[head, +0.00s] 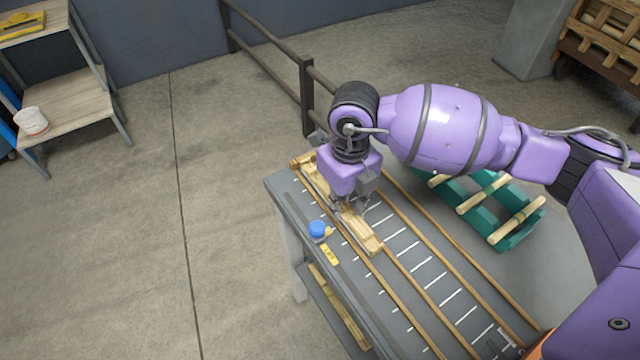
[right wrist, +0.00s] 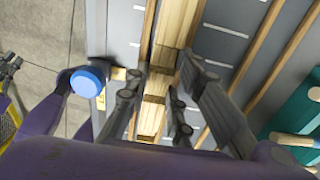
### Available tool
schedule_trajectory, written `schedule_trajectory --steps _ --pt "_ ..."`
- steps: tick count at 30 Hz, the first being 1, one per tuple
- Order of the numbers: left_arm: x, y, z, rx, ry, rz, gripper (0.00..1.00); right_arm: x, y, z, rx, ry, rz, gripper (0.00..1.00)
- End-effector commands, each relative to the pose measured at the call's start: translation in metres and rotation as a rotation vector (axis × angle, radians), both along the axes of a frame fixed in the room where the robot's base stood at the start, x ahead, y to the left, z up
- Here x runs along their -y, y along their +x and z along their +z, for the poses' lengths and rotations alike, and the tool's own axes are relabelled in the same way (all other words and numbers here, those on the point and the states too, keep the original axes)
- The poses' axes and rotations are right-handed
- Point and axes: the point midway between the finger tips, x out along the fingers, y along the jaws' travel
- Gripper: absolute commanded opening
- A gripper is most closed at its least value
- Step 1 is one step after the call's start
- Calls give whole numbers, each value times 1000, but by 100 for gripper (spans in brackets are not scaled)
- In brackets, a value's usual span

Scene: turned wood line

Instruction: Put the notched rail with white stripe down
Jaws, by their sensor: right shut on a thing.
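The notched rail (head: 364,234) is a pale wooden bar with cut steps, lying lengthwise along the left lane of the grey table. It also shows in the right wrist view (right wrist: 176,28), running between my fingers. My right gripper (head: 348,205) points down and is shut on the rail near its middle; its fingers (right wrist: 158,100) stand on both sides of the wood. The rail is low over the table top; I cannot tell whether it touches. I cannot make out its white stripe, and the gripper hides part of the rail. My left gripper is not in view.
The table (head: 400,262) has thin wooden strips and white tick marks. A blue round knob (head: 318,229) and yellow tag (head: 329,254) sit at its left edge. A green rack (head: 490,226) with several wooden rods stands right. A dark railing (head: 306,95) runs behind.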

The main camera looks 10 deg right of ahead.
Motion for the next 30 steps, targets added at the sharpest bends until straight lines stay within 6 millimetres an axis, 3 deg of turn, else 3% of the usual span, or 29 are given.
schedule_trajectory --steps 4,5,9,20,23,30 --pt "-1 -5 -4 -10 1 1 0 0 -1 -6 -2 0 -1 0" --pt "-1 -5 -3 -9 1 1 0 0 -1 -5 -2 -1 -1 25" --pt "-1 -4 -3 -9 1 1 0 0 -1 -4 -2 -1 -1 40" --pt "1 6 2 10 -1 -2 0 0 0 2 0 0 -1 40" --pt "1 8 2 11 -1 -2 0 0 1 15 2 0 0 40" --pt "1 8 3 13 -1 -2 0 0 1 67 4 0 0 40"
